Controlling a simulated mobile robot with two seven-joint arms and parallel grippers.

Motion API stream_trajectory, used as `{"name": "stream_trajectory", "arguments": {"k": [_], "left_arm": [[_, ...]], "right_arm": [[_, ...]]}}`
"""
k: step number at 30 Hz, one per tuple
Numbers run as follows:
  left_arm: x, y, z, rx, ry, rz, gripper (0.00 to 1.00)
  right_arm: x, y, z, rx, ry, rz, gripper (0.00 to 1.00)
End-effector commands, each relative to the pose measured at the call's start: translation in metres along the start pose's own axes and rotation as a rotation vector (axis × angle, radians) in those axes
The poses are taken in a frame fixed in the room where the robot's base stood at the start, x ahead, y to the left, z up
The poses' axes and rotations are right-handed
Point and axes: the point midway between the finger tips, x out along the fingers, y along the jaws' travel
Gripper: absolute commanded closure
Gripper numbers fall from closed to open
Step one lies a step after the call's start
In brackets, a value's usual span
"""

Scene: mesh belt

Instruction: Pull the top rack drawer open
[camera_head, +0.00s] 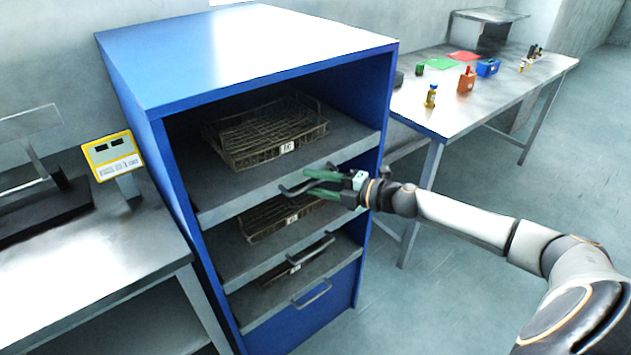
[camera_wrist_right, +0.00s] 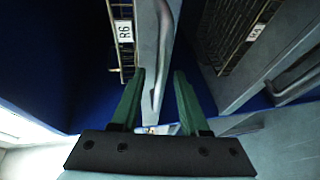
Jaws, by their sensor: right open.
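The top rack drawer (camera_head: 232,207) is a grey shelf in the blue cabinet, carrying a wire mesh basket (camera_head: 262,137). Its dark bar handle (camera_head: 290,190) is on its front edge. My right gripper (camera_head: 309,181) reaches in from the right, with its green fingers open at the handle. In the right wrist view the handle (camera_wrist_right: 163,45) runs between the two open fingers (camera_wrist_right: 160,76); I cannot tell whether either finger touches it. The drawer front looks about level with the cabinet opening. My left gripper is out of view.
Lower drawers with handles (camera_head: 313,293) sit below in the blue cabinet (camera_head: 165,175). A metal bench (camera_head: 95,285) with a yellow display (camera_head: 112,155) stands at left. A table (camera_head: 440,118) with small items stands behind at right. The floor in front is clear.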

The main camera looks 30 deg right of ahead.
Motion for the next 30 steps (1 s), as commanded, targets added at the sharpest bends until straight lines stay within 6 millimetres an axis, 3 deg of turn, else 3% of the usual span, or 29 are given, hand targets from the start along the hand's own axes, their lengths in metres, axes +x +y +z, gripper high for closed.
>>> {"name": "stream_trajectory", "arguments": {"k": [10, 22, 30], "left_arm": [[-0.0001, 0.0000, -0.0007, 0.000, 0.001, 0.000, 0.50], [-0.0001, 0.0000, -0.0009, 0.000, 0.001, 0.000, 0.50], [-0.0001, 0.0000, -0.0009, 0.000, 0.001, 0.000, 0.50]], "right_arm": [[0.0022, 0.0001, 0.0003, 0.000, -0.001, 0.000, 0.55], [0.0020, 0.0001, 0.0002, 0.000, 0.000, 0.000, 1.00], [0.0020, 0.0000, 0.0002, 0.000, 0.000, 0.000, 1.00]]}}
